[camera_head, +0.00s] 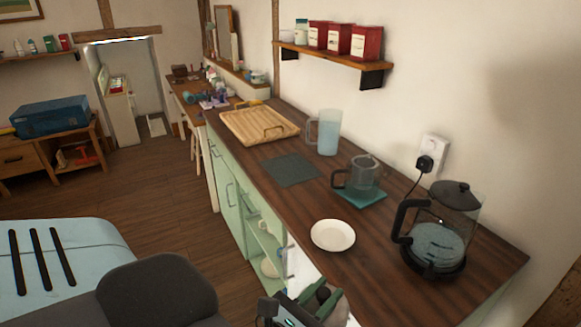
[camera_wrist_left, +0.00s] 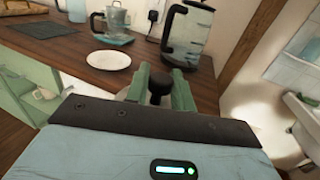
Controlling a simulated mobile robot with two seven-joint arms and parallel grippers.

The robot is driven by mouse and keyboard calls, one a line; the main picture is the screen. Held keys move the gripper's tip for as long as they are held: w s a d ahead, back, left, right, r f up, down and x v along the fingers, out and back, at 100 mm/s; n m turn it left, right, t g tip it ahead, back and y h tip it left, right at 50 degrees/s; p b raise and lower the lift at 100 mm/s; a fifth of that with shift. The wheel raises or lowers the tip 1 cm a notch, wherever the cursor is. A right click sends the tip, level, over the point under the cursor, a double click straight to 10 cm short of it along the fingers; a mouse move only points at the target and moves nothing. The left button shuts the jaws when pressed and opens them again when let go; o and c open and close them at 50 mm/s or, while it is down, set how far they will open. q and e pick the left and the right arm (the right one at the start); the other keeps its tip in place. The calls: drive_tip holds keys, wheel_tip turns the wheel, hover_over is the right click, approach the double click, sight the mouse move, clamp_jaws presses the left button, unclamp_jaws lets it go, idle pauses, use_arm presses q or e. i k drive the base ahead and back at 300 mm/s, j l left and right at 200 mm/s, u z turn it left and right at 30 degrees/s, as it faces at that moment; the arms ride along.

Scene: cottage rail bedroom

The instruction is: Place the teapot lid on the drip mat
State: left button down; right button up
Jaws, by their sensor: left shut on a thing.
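My left gripper (camera_head: 322,296) is at the bottom of the head view, near the counter's front edge. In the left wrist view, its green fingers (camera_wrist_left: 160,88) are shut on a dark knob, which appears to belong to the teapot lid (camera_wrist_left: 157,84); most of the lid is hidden. A dark grey square mat (camera_head: 290,170), apparently the drip mat, lies flat and bare on the counter, well beyond the gripper. It also shows at upper left in the wrist view (camera_wrist_left: 44,30). A clear glass pot (camera_head: 364,178) stands on a teal mat (camera_head: 372,199). My right gripper is out of view.
A white saucer (camera_head: 333,235) lies between gripper and mats. A glass kettle (camera_head: 438,235) with a black handle stands at right. A blue-tinted jug (camera_head: 328,135) and wooden tray (camera_head: 259,124) stand farther back. Bare wood surrounds the grey mat. A shelf (camera_head: 330,55) hangs above.

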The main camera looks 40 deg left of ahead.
sight(289, 168)
drive_tip(key=i+j+z, duration=0.25)
drive_tip(key=j, duration=0.95)
drive_tip(key=j+z, duration=0.2)
drive_tip(key=j, duration=0.95)
drive_tip(key=k, duration=0.05)
